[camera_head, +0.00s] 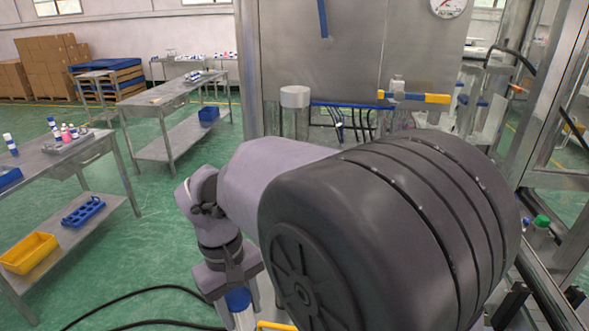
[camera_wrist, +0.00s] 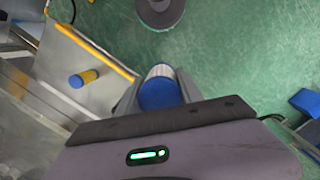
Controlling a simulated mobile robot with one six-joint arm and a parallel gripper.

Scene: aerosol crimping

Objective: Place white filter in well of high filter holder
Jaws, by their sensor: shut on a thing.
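The white filter (camera_wrist: 160,72) has a pale ribbed body and a blue end. It sits between the two fingers of my gripper (camera_wrist: 158,90), which is shut on it. In the head view my gripper (camera_head: 236,285) points down at the lower middle, and the filter's blue end (camera_head: 238,299) and white body (camera_head: 244,319) show below it. The filter's lower part is cut off by the frame edge there. I cannot pick out the high filter holder or its well for sure in either view; my arm hides much of the middle.
In the wrist view a blue and yellow cylinder (camera_wrist: 84,78) is on a grey panel with a yellow edge (camera_wrist: 105,47). Green floor (camera_wrist: 225,50) lies to the right. In the head view steel tables (camera_head: 60,160) stand left, and a steel machine (camera_head: 330,50) stands behind my arm.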

